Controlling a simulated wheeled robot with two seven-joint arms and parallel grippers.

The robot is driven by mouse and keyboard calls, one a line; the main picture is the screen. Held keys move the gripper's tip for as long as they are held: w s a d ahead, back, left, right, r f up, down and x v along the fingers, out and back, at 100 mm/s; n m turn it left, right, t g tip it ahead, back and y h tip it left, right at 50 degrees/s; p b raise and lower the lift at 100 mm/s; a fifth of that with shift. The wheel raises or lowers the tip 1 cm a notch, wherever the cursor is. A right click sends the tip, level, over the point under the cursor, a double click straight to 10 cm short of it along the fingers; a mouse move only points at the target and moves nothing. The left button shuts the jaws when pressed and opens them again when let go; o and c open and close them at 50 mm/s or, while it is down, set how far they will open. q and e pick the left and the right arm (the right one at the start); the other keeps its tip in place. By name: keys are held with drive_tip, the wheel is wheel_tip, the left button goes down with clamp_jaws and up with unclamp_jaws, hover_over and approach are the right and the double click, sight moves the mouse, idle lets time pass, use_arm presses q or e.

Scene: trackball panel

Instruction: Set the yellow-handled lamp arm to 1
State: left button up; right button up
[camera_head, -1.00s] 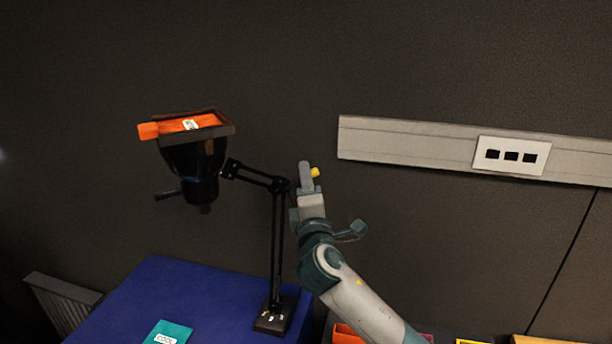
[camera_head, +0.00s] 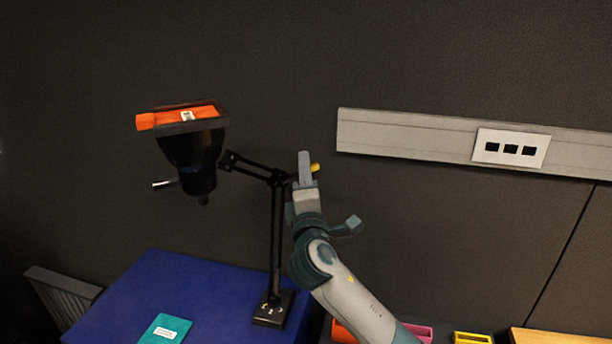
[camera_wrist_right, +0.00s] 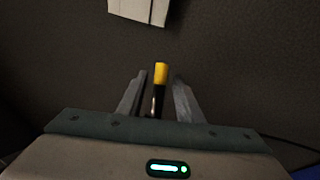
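The black desk lamp stands on the blue table, its jointed lamp arm (camera_head: 277,235) rising from a small base (camera_head: 272,308) with white marks too small to read. The lamp head (camera_head: 192,160) is at the upper left. The yellow handle (camera_head: 315,167) shows just right of my right gripper (camera_head: 306,165), near the arm's elbow joint. In the right wrist view, the yellow handle (camera_wrist_right: 161,73) on its dark rod stands between the two grey fingers of my right gripper (camera_wrist_right: 160,85). Gaps show on both sides, so the fingers are open around it. My left gripper is out of view.
A teal packet (camera_head: 165,329) lies on the blue table (camera_head: 120,300). A grey wall rail (camera_head: 400,133) carries a white socket plate (camera_head: 510,148). Coloured bins (camera_head: 473,338) line the lower right.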

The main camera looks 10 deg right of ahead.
drive_tip(key=shift+s, duration=0.1)
drive_tip(key=b+v, duration=0.5)
drive_tip(key=v, duration=1.2)
drive_tip(key=shift+s+f, duration=0.15)
